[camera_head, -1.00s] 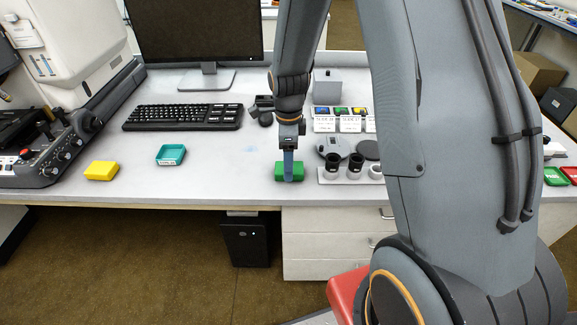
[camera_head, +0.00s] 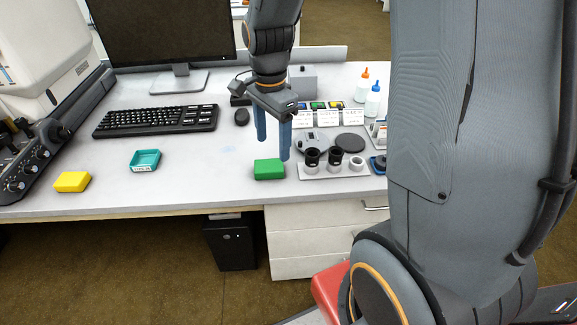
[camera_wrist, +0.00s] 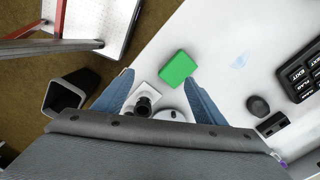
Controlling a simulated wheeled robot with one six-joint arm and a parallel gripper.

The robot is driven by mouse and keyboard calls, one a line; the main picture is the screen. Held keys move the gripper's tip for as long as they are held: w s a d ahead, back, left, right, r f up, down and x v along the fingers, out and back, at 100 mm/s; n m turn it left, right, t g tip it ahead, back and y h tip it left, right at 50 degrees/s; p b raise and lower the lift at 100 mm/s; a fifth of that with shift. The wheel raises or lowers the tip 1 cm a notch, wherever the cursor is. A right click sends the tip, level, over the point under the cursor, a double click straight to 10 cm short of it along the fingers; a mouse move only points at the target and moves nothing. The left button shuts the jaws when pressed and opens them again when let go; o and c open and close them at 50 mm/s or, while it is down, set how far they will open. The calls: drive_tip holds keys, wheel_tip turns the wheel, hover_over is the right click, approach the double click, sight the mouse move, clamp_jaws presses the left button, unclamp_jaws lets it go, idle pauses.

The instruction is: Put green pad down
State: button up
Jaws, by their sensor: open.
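The green pad (camera_head: 269,169) lies flat on the white table near its front edge, left of the tray with eyepieces. It also shows in the wrist view (camera_wrist: 177,69), just beyond the fingertips and clear of both. My gripper (camera_head: 272,148) is open and empty, its two blue fingers spread apart. It hangs above and slightly behind the pad in the head view. The wrist view shows the same spread fingers (camera_wrist: 160,75).
A white tray (camera_head: 345,171) with black and white eyepieces stands just right of the pad. A teal tray (camera_head: 145,160), a yellow pad (camera_head: 72,182), a keyboard (camera_head: 157,120) and a mouse (camera_head: 242,117) lie to the left. The table between the teal tray and green pad is clear.

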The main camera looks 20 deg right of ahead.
drive_tip(key=s+n, duration=1.2)
drive_tip(key=n, duration=0.2)
drive_tip(key=shift+f+n, duration=0.15)
drive_tip(key=shift+n, duration=0.25)
drive_tip(key=shift+o, duration=0.6)
